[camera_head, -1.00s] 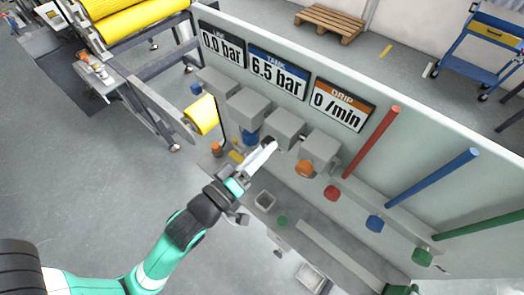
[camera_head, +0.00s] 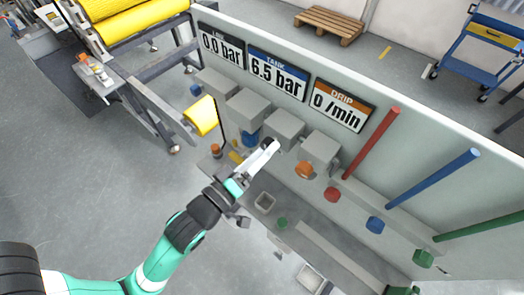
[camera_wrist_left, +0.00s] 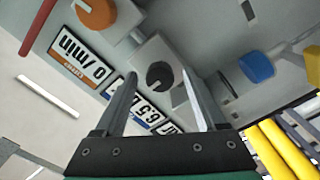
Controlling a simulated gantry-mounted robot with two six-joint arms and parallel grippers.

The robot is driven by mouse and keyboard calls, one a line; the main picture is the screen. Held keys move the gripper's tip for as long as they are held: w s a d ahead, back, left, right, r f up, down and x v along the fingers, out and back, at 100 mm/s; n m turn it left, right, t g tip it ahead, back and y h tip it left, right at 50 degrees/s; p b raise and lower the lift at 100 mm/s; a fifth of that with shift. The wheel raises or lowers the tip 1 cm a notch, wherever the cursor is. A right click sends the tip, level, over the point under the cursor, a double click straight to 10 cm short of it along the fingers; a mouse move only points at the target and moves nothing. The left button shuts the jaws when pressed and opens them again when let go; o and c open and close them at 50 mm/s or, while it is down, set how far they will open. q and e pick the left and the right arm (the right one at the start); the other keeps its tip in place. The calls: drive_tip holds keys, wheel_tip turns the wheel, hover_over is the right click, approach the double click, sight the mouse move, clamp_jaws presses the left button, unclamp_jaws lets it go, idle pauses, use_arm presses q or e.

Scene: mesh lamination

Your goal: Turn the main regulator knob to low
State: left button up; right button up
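A round black knob (camera_wrist_left: 160,75) with a pale mark sits on a grey box, and I take it as the main regulator knob. In the head view that grey box (camera_head: 286,124) stands among several boxes along the panel, and my gripper mostly covers the knob. My left gripper (camera_head: 273,146) reaches up to the box front. In the left wrist view its two fingers (camera_wrist_left: 160,72) are spread apart, with the knob showing between their tips. I cannot tell whether they touch it. My right gripper is not in view.
Signs on the panel read 0.0 bar (camera_head: 221,46), 6.5 bar (camera_head: 277,76) and 0 /min (camera_head: 340,106). A yellow part (camera_head: 201,116) stands left. Red (camera_head: 372,143) and blue rods slant out at right.

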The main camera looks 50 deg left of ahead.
use_arm(q)
drive_tip(key=s+d+p, duration=0.2)
drive_tip(key=s+p, duration=0.1)
drive_tip(key=s, duration=0.8)
drive_tip(key=shift+s+p, duration=0.2)
drive_tip(key=shift+p, duration=0.1)
idle(0.3)
